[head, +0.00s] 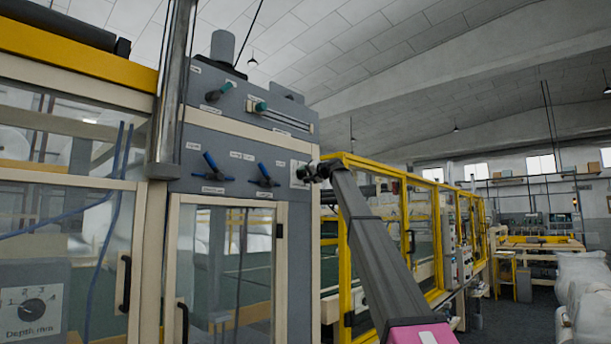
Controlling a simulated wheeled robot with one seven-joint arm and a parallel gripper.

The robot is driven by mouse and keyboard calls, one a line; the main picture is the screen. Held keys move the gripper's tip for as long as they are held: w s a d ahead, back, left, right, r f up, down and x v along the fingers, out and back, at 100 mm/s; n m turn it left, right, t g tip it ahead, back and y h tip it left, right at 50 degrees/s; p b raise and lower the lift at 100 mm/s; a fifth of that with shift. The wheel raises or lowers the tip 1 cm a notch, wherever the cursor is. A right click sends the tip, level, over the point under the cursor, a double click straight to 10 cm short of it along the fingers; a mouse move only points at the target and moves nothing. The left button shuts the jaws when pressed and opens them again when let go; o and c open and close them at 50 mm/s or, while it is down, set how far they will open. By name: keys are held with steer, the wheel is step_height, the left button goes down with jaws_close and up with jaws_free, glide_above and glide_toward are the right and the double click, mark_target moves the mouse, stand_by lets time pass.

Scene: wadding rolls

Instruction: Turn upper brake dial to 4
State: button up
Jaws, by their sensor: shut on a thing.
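A grey control cabinet (235,140) stands left of centre in the head view. A small pale dial plate (297,173) is on its face near the right edge. My gripper (307,173) is at this plate, small in the picture, shut on the upper brake dial there. The gripper hides the knob and most of its scale, so I cannot read its setting. My arm reaches up to it from the lower right.
Blue-handled levers (212,165) and (264,175) more levers sit left of the plate; green-handled controls (262,107) are above. A "Depth mm" dial (35,308) is at lower left. A yellow-framed machine (420,215) runs back on the right. Clear floor (515,322) lies at lower right.

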steer(key=m, duration=0.5)
steer(key=shift+m, duration=0.3)
steer(key=m, duration=1)
steer(key=shift+m, duration=0.4)
steer(key=m, duration=0.5)
steer(key=shift+f, duration=0.1)
steer(key=shift+m, duration=0.4)
steer(key=o, duration=0.9)
steer(key=shift+d, duration=0.1)
